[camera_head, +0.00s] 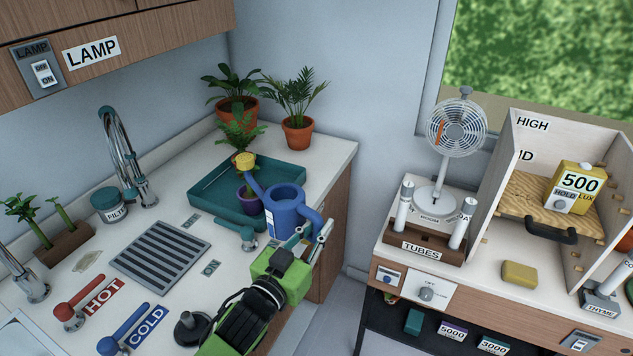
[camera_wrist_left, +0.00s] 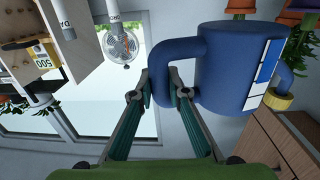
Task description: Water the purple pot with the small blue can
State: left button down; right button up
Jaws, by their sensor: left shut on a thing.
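The small blue can (camera_head: 284,212) is held up near the right end of the teal tray, its blue spout and yellow rose (camera_head: 244,160) pointing left. The purple pot (camera_head: 249,199) stands in the tray, holding a small green palm (camera_head: 239,135); the rose is in front of its leaves in the head view. My left gripper (camera_head: 313,233) is shut on the can's handle. In the left wrist view my left gripper (camera_wrist_left: 158,95) has its two fingers on either side of the handle, and the can (camera_wrist_left: 228,70) fills the upper right. My right gripper is not in view.
The teal tray (camera_head: 198,202) lies on the counter. Two palms in terracotta pots (camera_head: 237,111) (camera_head: 298,134) stand behind it. A drain grate (camera_head: 160,257), taps and labels are to the left. A fan (camera_head: 456,130) and tube rack stand on the right bench, across a gap.

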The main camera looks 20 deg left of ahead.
pick_arm(q)
jog(key=w, duration=0.1)
jog(key=w+n, duration=0.1)
jog(key=w+a+b, duration=0.1)
jog(key=shift+f+n, duration=0.3)
jog(key=shift+s+d+f+n+p, duration=0.15)
jog(key=shift+d+n+p, duration=0.1)
jog(key=shift+n+p, duration=0.15)
jog(key=shift+f, duration=0.1)
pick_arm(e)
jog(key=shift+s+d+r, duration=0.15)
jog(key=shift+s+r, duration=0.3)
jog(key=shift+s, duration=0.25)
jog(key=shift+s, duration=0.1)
